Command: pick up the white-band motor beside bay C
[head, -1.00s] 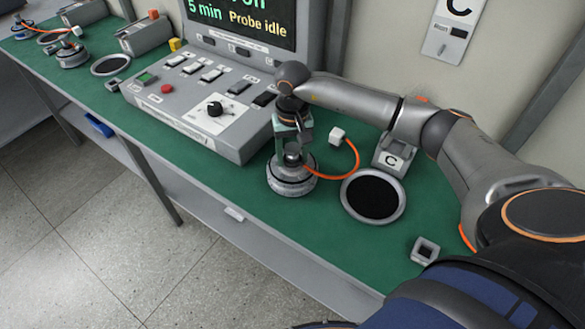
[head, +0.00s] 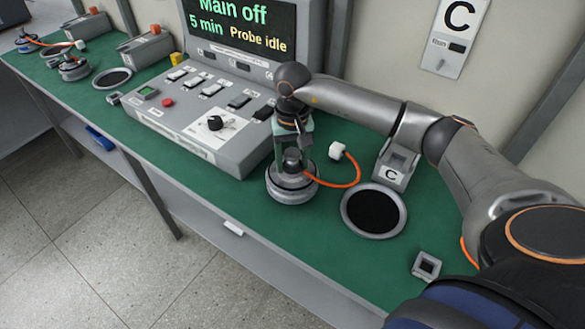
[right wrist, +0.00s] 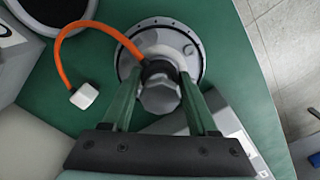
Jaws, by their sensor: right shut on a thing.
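The motor (head: 291,190) is a round grey disc with a dark hub and an orange cable that ends in a white plug (head: 337,150). It is upright at the green bench, left of the dark round pad by the C block (head: 393,168). My right gripper (head: 292,152) comes from above and is shut on the motor's hub. In the right wrist view the fingers (right wrist: 162,95) sit either side of the hub above the motor's disc (right wrist: 190,50). My left gripper is not in view.
The dark round pad (head: 374,211) and a small square socket (head: 426,265) lie to the right. A grey control console (head: 205,125) with a screen stands close behind left. Another motor (head: 74,69) is at the far left. The green bench's front edge is near.

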